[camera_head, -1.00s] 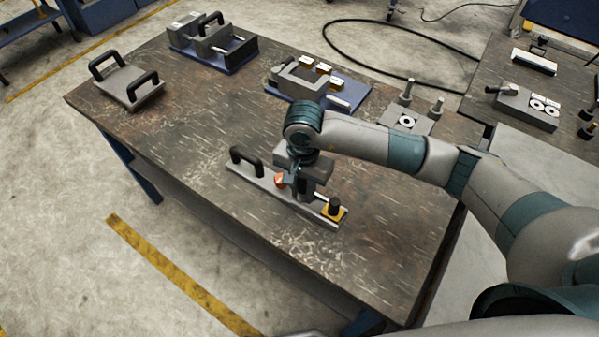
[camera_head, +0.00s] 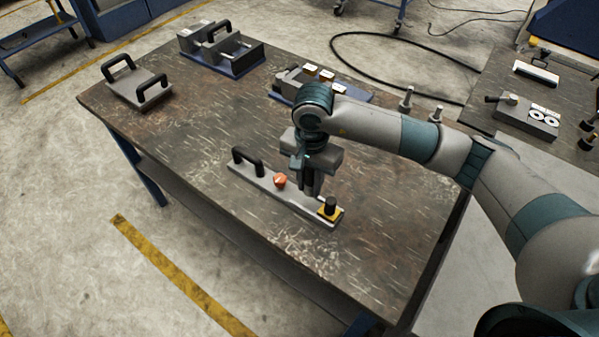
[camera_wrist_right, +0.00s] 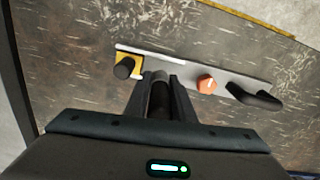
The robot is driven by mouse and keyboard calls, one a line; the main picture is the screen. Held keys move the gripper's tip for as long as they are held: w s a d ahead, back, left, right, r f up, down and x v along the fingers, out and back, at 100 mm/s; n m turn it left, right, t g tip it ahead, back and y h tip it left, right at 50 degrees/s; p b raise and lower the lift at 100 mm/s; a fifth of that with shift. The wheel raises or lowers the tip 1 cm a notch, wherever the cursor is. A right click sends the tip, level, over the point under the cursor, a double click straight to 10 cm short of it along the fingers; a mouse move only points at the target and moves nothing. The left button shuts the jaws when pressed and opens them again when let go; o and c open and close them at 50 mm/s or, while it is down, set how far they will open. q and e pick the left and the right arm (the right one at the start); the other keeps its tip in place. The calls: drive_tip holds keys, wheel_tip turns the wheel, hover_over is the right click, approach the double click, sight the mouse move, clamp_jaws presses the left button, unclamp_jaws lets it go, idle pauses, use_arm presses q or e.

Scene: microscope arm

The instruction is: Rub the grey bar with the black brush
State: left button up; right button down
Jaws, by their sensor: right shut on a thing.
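The long grey bar (camera_head: 262,184) lies on the table, with a black handle (camera_head: 247,160) at its left end, an orange knob (camera_head: 280,180) near the middle and a yellow block with a black knob (camera_head: 330,208) at its right end. It also shows in the right wrist view (camera_wrist_right: 225,88). My right gripper (camera_head: 311,190) points down over the bar, between the orange knob and the yellow block. It is shut on a dark cylindrical thing (camera_wrist_right: 160,97), which looks like the black brush. Its lower end is hidden, so I cannot tell whether it touches the bar. My left gripper is out of view.
A plate with two black handles (camera_head: 137,84) lies at the table's far left corner. Blue-based fixtures (camera_head: 222,50) stand along the back edge, another partly behind my right arm. A second table (camera_head: 484,80) is at the right. The table's front left is clear.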

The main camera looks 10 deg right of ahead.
drive_tip(key=shift+r, duration=1.4)
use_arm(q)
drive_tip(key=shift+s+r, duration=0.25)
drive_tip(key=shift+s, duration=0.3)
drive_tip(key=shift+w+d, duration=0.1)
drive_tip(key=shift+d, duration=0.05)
